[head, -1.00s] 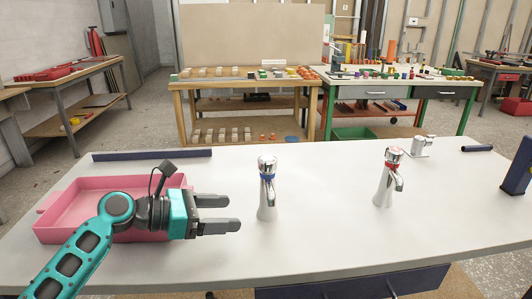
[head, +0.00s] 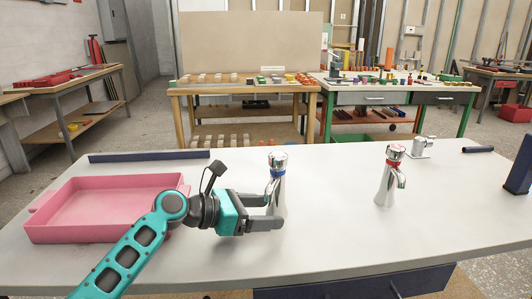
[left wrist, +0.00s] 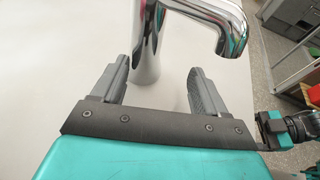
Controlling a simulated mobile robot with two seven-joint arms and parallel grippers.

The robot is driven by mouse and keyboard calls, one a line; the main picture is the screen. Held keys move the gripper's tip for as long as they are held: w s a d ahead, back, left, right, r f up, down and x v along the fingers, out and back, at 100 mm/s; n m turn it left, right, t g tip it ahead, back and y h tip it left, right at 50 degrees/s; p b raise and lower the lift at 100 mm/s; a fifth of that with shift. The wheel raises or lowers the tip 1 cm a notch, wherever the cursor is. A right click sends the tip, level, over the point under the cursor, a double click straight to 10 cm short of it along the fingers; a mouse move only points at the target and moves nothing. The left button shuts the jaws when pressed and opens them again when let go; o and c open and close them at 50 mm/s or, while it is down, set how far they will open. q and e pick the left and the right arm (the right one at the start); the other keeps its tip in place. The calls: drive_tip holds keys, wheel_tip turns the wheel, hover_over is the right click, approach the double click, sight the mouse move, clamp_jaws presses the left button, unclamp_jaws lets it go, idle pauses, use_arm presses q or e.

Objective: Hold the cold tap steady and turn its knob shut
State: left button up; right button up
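The cold tap (head: 278,180) is a chrome pillar tap with a blue ring under its knob (head: 277,157). It stands upright on the white counter. My left gripper (head: 281,209) has reached it from the left, low on its body and below the spout. In the left wrist view, the open fingers (left wrist: 160,84) stand on either side of the tap's column (left wrist: 146,55). The column is close to the left finger, with a gap to the right finger. The tap's knob is out of the wrist view.
A red-ringed tap (head: 390,177) stands to the right on the counter (head: 340,235). A pink tray (head: 110,231) lies left of the gripper. The counter between the taps is clear.

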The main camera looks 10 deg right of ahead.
use_arm(q)
drive_tip(key=shift+c, duration=0.5)
drive_tip(key=shift+c, duration=0.8)
clamp_jaws()
